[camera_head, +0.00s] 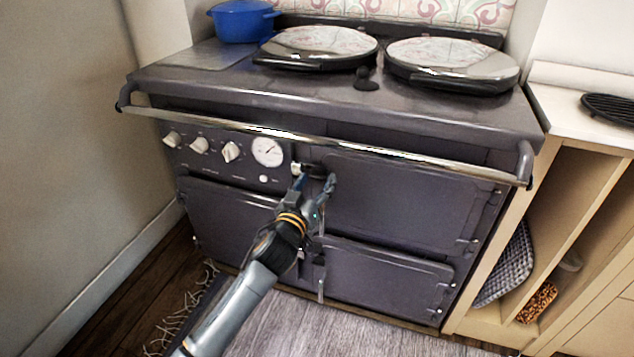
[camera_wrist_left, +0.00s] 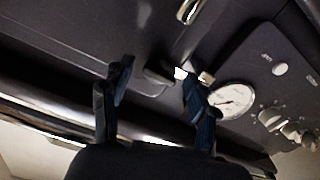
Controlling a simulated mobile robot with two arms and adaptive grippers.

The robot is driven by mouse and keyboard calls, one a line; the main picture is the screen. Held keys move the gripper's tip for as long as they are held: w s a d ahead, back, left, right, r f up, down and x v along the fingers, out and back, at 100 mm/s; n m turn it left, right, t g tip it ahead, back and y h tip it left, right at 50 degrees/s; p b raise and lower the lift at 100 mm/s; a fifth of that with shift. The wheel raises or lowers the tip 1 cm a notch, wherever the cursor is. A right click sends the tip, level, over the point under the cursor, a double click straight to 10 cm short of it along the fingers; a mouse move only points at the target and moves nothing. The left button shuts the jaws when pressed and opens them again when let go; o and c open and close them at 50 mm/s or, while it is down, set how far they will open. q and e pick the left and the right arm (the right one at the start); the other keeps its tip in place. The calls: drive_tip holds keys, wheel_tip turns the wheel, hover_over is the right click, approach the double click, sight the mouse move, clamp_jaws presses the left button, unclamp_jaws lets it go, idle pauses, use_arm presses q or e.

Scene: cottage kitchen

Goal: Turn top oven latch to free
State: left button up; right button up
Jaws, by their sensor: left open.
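The top oven door (camera_head: 405,205) is a dark grey panel at the upper right of the range cooker and looks shut. Its latch (camera_head: 314,170) is at the door's upper left edge, partly hidden by my gripper. My left gripper (camera_head: 316,181) is open in front of the latch, with one finger on either side. In the left wrist view, the dark latch (camera_wrist_left: 158,77) lies between the two open fingers (camera_wrist_left: 157,82) with a bright metal piece at its end. I cannot tell whether the fingers touch it. My right gripper is not in view.
A chrome rail (camera_head: 330,143) runs across the cooker front just above the gripper. Left of the latch are a round white gauge (camera_head: 267,151) and several knobs (camera_head: 199,145). Lower doors (camera_head: 385,282) sit below. A blue pot (camera_head: 243,20) stands on top. Wooden shelves (camera_head: 560,200) adjoin at right.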

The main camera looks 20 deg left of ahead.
use_arm(q)
drive_tip(key=shift+w, duration=0.65)
clamp_jaws()
